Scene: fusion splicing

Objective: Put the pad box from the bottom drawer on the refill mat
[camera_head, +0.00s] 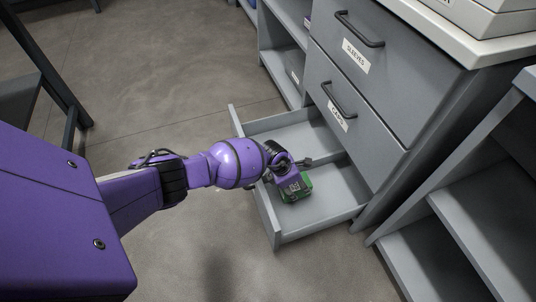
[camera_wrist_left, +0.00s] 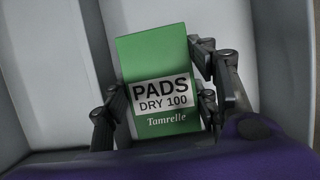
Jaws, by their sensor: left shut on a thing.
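The pad box (camera_wrist_left: 152,60) is green with a white label reading "PADS DRY 100". In the left wrist view it sits between the dark fingers of my left gripper (camera_wrist_left: 160,105), which is shut on it. In the head view a green part of the pad box (camera_head: 302,183) shows at my left gripper (camera_head: 291,180), inside the open bottom drawer (camera_head: 335,203). I cannot tell whether the box touches the drawer floor. The refill mat is not in view. My right gripper is not in view.
Two closed drawers stand above, one labelled "SLEEVES" (camera_head: 355,57). A grey worktop (camera_head: 470,35) lies over them. Open shelves (camera_head: 455,225) stand at the right and behind the drawer. The floor (camera_head: 165,60) left of the drawer is clear.

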